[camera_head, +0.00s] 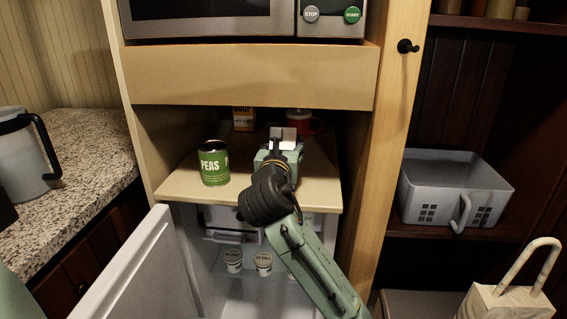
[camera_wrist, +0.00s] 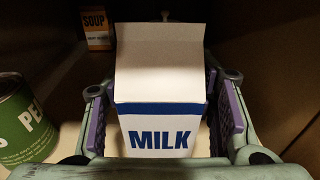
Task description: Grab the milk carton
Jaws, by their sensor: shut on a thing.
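The milk carton (camera_wrist: 160,136) is white with a blue band and the word MILK. In the wrist view it stands between the two finger pads of my gripper (camera_wrist: 162,112), which are shut on its sides. In the head view only the white top of the carton (camera_head: 284,137) shows past my gripper (camera_head: 280,150) and wrist, inside the wooden shelf compartment. The carton's lower part is hidden there, and I cannot tell whether it touches the shelf.
A green peas can (camera_head: 214,164) stands left of my gripper on the shelf (camera_head: 185,188). A soup box (camera_head: 243,119) and a red mug (camera_head: 300,121) are behind. A wooden panel (camera_head: 250,75) hangs above. An open white door (camera_head: 150,270) is below left.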

